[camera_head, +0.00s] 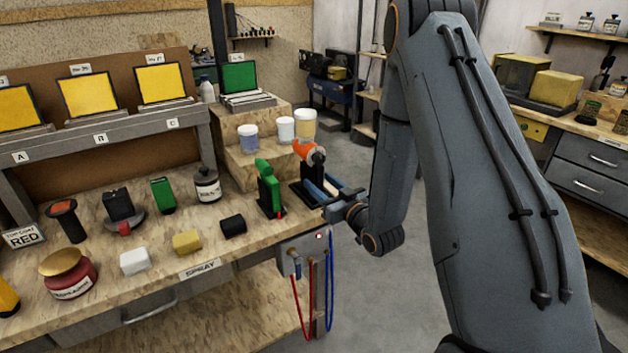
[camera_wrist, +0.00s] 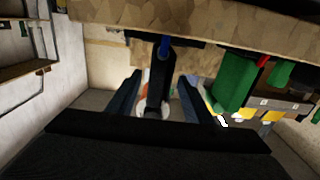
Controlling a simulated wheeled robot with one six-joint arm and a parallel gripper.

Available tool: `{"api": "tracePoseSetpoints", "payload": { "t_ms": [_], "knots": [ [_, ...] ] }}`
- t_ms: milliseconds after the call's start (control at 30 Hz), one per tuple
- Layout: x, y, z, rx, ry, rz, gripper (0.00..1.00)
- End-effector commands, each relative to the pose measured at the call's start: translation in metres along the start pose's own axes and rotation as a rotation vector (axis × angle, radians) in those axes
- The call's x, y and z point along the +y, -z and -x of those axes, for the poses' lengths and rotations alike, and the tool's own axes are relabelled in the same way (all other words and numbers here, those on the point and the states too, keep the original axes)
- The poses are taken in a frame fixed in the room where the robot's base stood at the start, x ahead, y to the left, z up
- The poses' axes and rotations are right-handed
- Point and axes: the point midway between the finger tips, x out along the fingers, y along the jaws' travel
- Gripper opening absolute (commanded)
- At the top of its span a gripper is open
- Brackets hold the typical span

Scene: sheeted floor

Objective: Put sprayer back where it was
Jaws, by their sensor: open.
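An orange-topped sprayer with a dark body (camera_head: 308,150) is at the right end of the bench, above a black stand (camera_head: 303,195). A green sprayer (camera_head: 268,185) stands upright on a black base just left of it. My gripper (camera_head: 318,187) is at the orange sprayer's lower part. In the wrist view, my gripper (camera_wrist: 158,77) is open, its fingers on either side of a black handle (camera_wrist: 157,92) with a blue part at its end. The green sprayer (camera_wrist: 235,82) is right of the fingers there. The orange sprayer's lower part is partly hidden, and I cannot tell whether the fingers touch it.
White and yellow cups (camera_head: 286,130) stand on a wooden step behind the sprayers. A black block (camera_head: 233,224), a yellow block (camera_head: 187,242) and a lidded jar (camera_head: 207,185) are to the left. Red and blue hoses (camera_head: 329,290) hang below the bench end. Floor to the right is clear.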

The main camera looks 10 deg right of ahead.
Motion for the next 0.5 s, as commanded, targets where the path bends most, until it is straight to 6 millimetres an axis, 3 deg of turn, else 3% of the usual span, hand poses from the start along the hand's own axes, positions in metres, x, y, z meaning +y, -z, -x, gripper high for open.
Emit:
{"api": "tracePoseSetpoints", "payload": {
  "t_ms": [200,500],
  "knots": [
    [0.001,-0.002,0.044,-0.001,-0.003,-0.002,0.46],
    [0.000,0.000,0.070,-0.012,-0.002,0.004,0.46]
  ]
}}
